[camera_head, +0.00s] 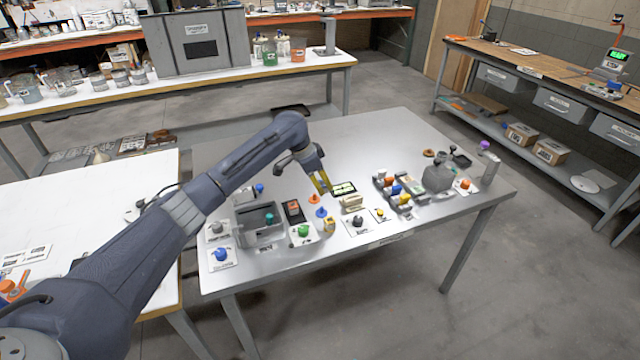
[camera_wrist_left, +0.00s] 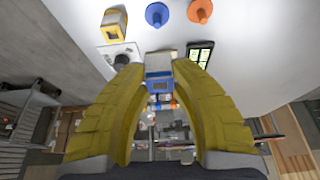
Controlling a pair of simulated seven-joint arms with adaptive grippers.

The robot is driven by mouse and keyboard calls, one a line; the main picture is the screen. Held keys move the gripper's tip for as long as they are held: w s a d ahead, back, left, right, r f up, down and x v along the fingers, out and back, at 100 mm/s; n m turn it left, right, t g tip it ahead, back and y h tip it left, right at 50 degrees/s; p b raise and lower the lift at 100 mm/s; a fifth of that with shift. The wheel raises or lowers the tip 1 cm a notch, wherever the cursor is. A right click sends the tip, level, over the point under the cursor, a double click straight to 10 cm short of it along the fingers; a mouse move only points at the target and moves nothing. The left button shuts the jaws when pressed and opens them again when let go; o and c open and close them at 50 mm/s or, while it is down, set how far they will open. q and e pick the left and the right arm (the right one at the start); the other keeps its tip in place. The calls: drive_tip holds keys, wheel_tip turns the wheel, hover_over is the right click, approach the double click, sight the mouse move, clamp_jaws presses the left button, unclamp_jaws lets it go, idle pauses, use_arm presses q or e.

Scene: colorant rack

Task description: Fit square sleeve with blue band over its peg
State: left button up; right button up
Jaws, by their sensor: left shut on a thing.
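My left gripper (camera_head: 329,189) hangs over the middle of the grey table, fingers pointing down. In the left wrist view its yellow fingers (camera_wrist_left: 166,66) are shut on a pale square sleeve with a blue band (camera_wrist_left: 159,84). I cannot make the sleeve out in the head view. The blue peg (camera_head: 321,212) stands on the table in front of the gripper and also shows in the left wrist view (camera_wrist_left: 157,14), apart from the sleeve. An orange peg (camera_head: 314,199) stands beside it. My right gripper is in neither view.
A square sleeve with a yellow band (camera_head: 329,225) stands near the blue peg. A dark plate with a pale green face (camera_head: 343,188) lies by the gripper. A grey bin (camera_head: 258,238) stands left, and several coloured knobs and blocks (camera_head: 397,188) sit right.

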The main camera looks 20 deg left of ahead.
sight(322, 207)
use_arm(q)
drive_tip(key=shift+f, duration=0.1)
drive_tip(key=shift+f, duration=2.75)
drive_tip(key=shift+f, duration=2)
drive_tip(key=o, duration=0.9)
